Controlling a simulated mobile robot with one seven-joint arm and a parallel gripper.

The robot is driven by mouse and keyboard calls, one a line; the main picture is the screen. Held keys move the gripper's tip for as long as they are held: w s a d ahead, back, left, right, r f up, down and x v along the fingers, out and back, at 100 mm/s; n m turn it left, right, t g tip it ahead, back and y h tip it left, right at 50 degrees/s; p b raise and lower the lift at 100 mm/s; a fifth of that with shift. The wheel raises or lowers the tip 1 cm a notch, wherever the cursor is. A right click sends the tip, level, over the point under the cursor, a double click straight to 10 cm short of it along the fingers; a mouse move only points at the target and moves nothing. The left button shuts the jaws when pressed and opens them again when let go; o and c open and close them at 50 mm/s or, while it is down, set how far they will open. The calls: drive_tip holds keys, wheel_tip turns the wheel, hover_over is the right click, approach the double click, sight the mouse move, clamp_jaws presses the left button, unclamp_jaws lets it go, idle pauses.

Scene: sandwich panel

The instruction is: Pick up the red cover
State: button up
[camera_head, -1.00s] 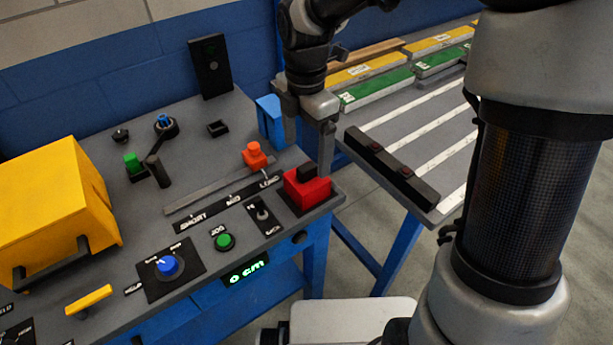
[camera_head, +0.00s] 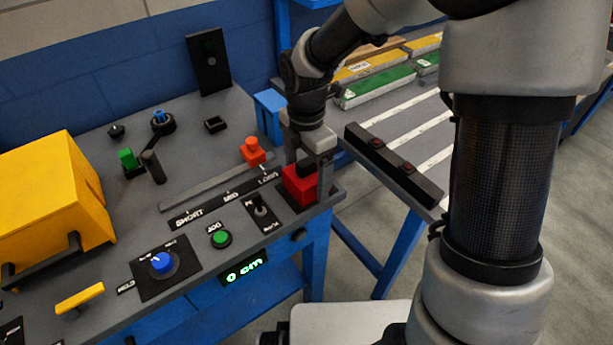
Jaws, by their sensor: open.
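The orange knob (camera_head: 253,150) on the slider and a toggle switch (camera_head: 259,207) stand close to the cover. A blue box (camera_head: 270,115) is behind. A black bar (camera_head: 392,165) lies on the table at right. A yellow housing (camera_head: 55,205) stands at left.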

drive_tip(key=c, duration=1.2)
drive_tip(key=shift+r, duration=0.1)
